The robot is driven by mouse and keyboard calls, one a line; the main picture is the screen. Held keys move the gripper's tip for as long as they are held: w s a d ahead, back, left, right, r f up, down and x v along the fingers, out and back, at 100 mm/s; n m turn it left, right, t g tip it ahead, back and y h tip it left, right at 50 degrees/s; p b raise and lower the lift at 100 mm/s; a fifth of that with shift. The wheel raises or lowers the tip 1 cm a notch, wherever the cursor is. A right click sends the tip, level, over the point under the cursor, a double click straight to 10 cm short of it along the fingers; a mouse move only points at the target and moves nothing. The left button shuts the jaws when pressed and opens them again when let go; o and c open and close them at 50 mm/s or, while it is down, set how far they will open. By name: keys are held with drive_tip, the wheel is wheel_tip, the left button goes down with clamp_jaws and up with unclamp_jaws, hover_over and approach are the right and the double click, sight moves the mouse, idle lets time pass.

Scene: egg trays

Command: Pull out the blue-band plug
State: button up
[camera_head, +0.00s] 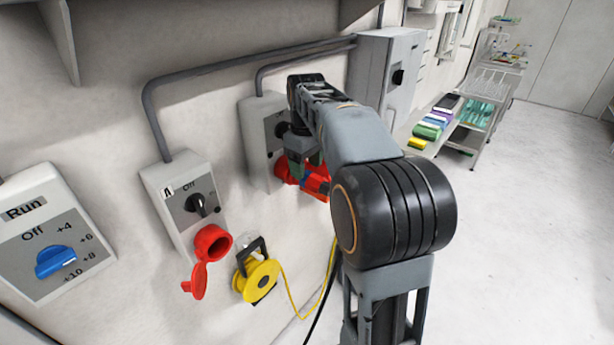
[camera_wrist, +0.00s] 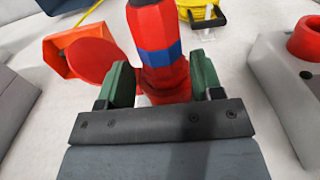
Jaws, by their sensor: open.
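The blue-band plug (camera_wrist: 153,22) is red with a blue band around its body. In the wrist view it lies between the two green fingers of my gripper (camera_wrist: 163,80), which are open on either side of it. I cannot tell whether either finger touches it. In the head view the plug (camera_head: 316,184) shows at the red socket below the middle switch box (camera_head: 262,112), partly hidden by my arm. My gripper (camera_head: 303,166) is mostly hidden there. How deep the plug sits in the socket is hidden.
A switch box (camera_head: 163,200) to the left has an empty red socket (camera_head: 212,243) with its lid hanging open. A yellow cable reel (camera_head: 258,279) stands below. A Run/Off panel (camera_head: 30,205) is at far left. A grey cabinet (camera_head: 372,62) stands right. The floor at right is clear.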

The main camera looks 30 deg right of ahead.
sight(323, 183)
drive_tip(key=shift+f, duration=2)
drive_tip(key=c, duration=0.9)
drive_tip(key=shift+o, duration=0.2)
drive_tip(key=shift+s+d, duration=0.1)
drive_tip(key=shift+s+d+b, duration=0.25)
drive_tip(key=shift+s+d, duration=0.05)
drive_tip(key=shift+s, duration=0.4)
drive_tip(key=shift+s+d+b, duration=0.25)
drive_tip(key=shift+s+d, duration=0.05)
drive_tip(key=shift+s, duration=0.4)
drive_tip(key=shift+s+d+b, duration=0.25)
drive_tip(key=shift+s+d, duration=0.05)
drive_tip(key=shift+s, duration=0.4)
drive_tip(key=shift+s+d, duration=0.1)
drive_tip(key=shift+s, duration=0.1)
drive_tip(key=shift+s+d+b, duration=0.25)
drive_tip(key=shift+s+d, duration=0.15)
drive_tip(key=shift+s, duration=0.5)
drive_tip(key=shift+s+d+b, duration=0.3)
drive_tip(key=shift+s+d, duration=0.1)
drive_tip(key=shift+s, duration=0.45)
drive_tip(key=shift+s+d+b, duration=0.25)
drive_tip(key=shift+s+d, duration=0.15)
drive_tip(key=shift+s, duration=0.5)
